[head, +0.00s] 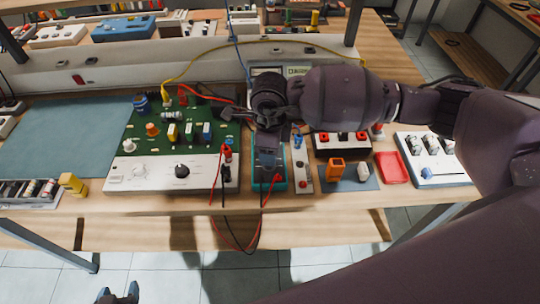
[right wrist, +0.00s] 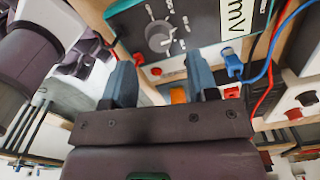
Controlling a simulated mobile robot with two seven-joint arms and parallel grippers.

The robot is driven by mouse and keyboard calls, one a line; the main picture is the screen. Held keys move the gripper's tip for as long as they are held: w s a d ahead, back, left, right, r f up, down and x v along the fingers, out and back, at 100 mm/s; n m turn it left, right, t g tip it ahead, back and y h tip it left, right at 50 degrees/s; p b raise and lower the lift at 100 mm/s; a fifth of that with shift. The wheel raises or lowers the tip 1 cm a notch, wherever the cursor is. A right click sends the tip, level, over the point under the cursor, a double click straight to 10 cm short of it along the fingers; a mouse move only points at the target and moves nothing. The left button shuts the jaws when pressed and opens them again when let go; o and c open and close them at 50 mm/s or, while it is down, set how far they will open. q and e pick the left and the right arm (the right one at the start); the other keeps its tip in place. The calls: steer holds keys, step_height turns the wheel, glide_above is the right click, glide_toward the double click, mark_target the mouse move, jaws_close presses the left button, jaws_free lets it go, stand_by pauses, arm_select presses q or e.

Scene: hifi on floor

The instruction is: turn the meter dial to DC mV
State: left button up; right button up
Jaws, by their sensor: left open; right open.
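The teal-edged meter (head: 281,183) lies on the workbench in the middle of the head view. Its dark face (right wrist: 200,22) fills the top of the right wrist view, with a white display (right wrist: 235,18) reading "mV". The grey dial (right wrist: 158,36) is a round knob with a pale mark. The dial is not clear in the head view. My right gripper (head: 270,117) is over the far end of the meter. In the right wrist view its two blue-grey fingers (right wrist: 160,70) are apart, below the dial and with nothing between them. My left gripper (head: 118,293) is open and empty at the bottom left, below the bench.
A green circuit board (head: 150,130) with a white control panel (head: 150,175) stands left of the meter. A narrow white strip (head: 302,170), an orange block (head: 335,169) and a red tray (head: 391,167) are to the right. Red and black leads (head: 227,205) hang over the front edge.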

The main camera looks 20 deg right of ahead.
step_height(320, 180, up, 6)
steer(key=shift+r, duration=0.15)
stand_by(0.6)
